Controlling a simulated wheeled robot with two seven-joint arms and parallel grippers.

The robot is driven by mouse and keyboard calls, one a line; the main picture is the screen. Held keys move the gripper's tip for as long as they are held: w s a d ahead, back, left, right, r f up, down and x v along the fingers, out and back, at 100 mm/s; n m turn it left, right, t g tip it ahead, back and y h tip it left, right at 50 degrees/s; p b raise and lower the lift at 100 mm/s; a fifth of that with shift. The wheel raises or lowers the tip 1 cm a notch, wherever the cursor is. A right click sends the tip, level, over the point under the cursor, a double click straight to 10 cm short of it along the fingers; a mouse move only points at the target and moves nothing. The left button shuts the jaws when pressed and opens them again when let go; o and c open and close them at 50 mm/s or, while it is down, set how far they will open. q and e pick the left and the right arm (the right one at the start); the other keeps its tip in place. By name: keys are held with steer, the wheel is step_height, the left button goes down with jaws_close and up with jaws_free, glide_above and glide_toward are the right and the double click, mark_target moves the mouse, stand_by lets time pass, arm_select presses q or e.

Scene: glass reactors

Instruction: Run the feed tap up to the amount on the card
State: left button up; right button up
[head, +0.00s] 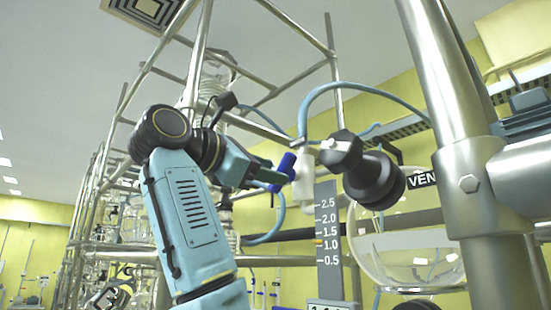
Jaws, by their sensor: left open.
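A blue tap handle (285,164) sits beside a white fitting (304,171) in the middle of the head view. My left gripper (274,180) is open at the handle, its fingers close around or beside it; I cannot tell whether they touch. A grey scale board (328,262) marked 0.5 to 2.5 stands below and to the right, with a small yellow mark (318,242) between 1.0 and 1.5. A panel with dark digits (333,306) is cut off at the bottom edge, so its number is unreadable. No card can be made out. My right gripper is out of view.
A round glass vessel (410,255) hangs at the right, with a black and metal valve (372,178) and a VENT label (423,180) above it. A thick steel post (440,90) stands in front. Blue hoses (345,87) and steel frame tubes surround my left arm.

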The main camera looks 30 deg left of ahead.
arm_select(q)
steer(key=shift+x, duration=1.15)
steer(key=c, duration=0.9)
steer(key=shift+o, duration=0.2)
